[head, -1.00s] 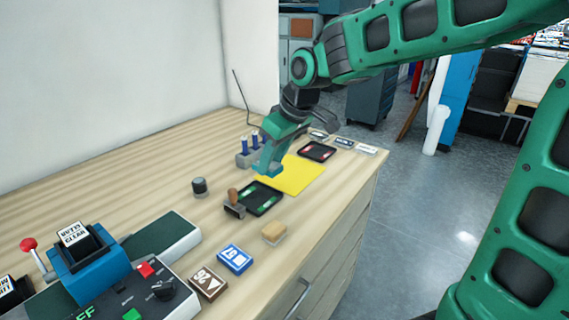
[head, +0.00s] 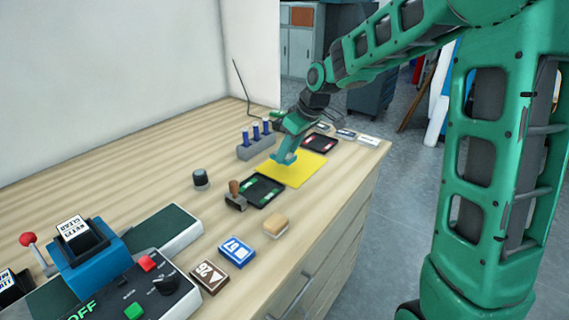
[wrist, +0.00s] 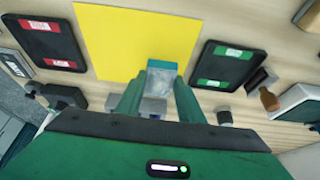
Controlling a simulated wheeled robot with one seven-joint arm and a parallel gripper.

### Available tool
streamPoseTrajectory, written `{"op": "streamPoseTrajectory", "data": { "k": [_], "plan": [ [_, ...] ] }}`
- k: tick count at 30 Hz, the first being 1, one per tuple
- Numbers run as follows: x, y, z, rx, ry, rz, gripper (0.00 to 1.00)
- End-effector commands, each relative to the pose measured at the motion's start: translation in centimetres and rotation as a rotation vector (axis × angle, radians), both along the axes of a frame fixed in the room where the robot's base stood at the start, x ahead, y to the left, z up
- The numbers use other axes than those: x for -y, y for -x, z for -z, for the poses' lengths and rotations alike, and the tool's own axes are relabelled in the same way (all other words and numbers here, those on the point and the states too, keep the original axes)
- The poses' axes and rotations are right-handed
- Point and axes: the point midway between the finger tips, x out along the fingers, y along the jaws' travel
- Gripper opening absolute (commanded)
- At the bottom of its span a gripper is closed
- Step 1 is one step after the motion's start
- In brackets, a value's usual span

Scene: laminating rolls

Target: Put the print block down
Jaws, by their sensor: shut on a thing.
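My gripper (head: 284,159) reaches down over the left part of a yellow sheet (head: 306,172) on the bench. In the wrist view its two green fingers (wrist: 160,88) are shut on a small pale grey-blue print block (wrist: 162,70). The block shows at the fingertips against the edge of the yellow sheet (wrist: 120,38). I cannot tell whether its underside touches the sheet. In the head view the fingers mostly hide the block.
A black tray with green labels (head: 252,199) and a wooden-handled stamp (head: 235,192) lie nearer. A black tray with red labels (head: 318,149) lies beyond the sheet. A grey holder with blue-capped bottles (head: 257,150) stands left of my gripper.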

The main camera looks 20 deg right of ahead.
Motion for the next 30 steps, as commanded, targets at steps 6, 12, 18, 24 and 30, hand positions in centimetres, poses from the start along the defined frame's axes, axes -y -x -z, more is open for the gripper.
{"op": "streamPoseTrajectory", "data": {
  "k": [6, 12, 18, 24, 30],
  "plan": [
    [-0.1, 0.1, 2.7, -0.004, 0.0, -0.001, 0.09],
    [0.0, 0.0, 3.8, 0.0, 0.0, -0.001, 0.09],
    [-0.1, 0.1, 3.9, 0.0, 0.0, -0.001, 0.09],
    [-0.1, 0.0, 4.0, -0.001, 0.0, -0.001, 0.53],
    [-0.2, 0.0, 4.1, -0.001, 0.0, -0.001, 0.53]
  ]
}}
